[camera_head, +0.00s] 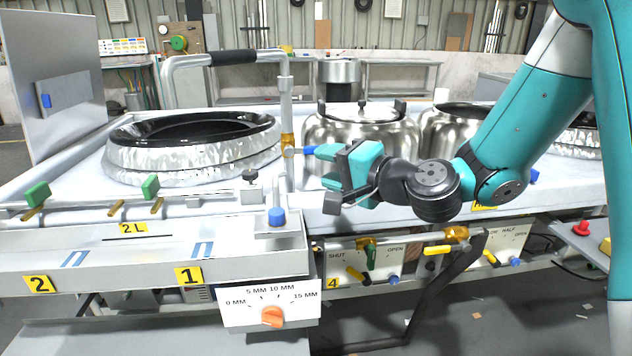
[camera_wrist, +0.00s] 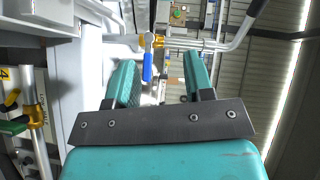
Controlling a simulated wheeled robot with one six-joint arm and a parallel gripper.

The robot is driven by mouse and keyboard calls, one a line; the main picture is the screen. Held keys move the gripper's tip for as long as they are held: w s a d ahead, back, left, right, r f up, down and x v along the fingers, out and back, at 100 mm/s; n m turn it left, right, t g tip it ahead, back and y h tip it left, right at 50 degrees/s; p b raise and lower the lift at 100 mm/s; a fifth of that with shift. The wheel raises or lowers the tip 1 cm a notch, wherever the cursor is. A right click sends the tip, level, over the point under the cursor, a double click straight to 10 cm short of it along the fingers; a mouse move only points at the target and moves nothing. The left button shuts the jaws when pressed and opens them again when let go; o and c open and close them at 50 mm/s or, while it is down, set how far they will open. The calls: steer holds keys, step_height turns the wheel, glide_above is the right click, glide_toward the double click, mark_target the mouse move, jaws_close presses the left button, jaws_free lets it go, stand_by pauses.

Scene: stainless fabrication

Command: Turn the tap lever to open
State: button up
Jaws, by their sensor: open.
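A tap with a brass valve body (camera_head: 288,141) sits on the upright steel pipe of a spout, left of my gripper. Its blue lever (camera_head: 308,150) points sideways towards my gripper in the head view. In the wrist view the blue lever (camera_wrist: 147,67) hangs from the brass body (camera_wrist: 150,41), ahead of the fingers and nearer the left one. My gripper (camera_head: 326,165) is open and empty, close to the lever. In the wrist view its two teal fingers (camera_wrist: 160,60) stand apart. I cannot tell whether a finger touches the lever.
A steel pot (camera_head: 360,132) stands right behind my gripper. A large round basin (camera_head: 190,165) is at left. The spout pipe (camera_head: 285,100) rises beside the lever. Below are yellow-handled valves (camera_head: 437,250) with a SHUT/OPEN plate (camera_head: 345,262) and an orange dial (camera_head: 271,316).

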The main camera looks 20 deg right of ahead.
mark_target(315, 147)
steer(key=w+d+f+m+t+h+b, duration=0.2)
steer(key=w+d+f+m+t+h, duration=0.15)
steer(key=d+m, duration=0.3)
steer(key=shift+n+h, duration=0.25)
steer(key=shift+h, duration=0.3)
steer(key=p+x, duration=0.4)
steer(key=x, duration=0.1)
steer(key=p+x, duration=0.4)
steer(key=x, duration=0.2)
steer(key=f+p+x, duration=0.1)
steer(key=p+x, duration=0.3)
steer(key=x, duration=0.2)
steer(key=shift+d, duration=0.2)
steer(key=shift+c, duration=0.2)
jaws_close()
steer(key=shift+p, duration=0.3)
